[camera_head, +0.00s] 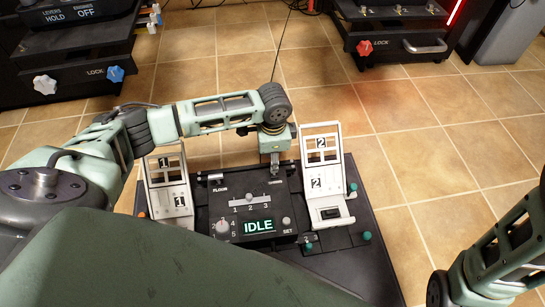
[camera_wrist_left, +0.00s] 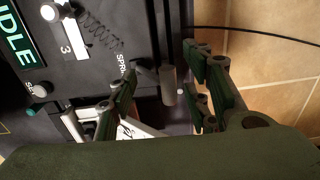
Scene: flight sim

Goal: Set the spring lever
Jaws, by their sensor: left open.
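The black control box (camera_head: 290,240) stands below my left arm, with a lit IDLE display (camera_head: 258,226). In the left wrist view, a grey cylindrical lever (camera_wrist_left: 168,88) projects at the box's edge, beside a partly hidden label starting "SPR" (camera_wrist_left: 122,66). My left gripper (camera_wrist_left: 163,80) is open, with its green fingers on either side of the lever and gaps visible. In the head view my left gripper (camera_head: 275,160) points down at the box's far edge, and the lever is hard to make out. My right arm shows at the lower right, but its gripper is out of view.
White panels marked 1 (camera_head: 168,185) and 2 (camera_head: 322,165) stand either side of the box. A slider numbered 1 to 3 (camera_head: 250,197), a knob (camera_head: 222,227) and a SET button (camera_head: 286,220) are on its face. Tiled floor lies clear to the right.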

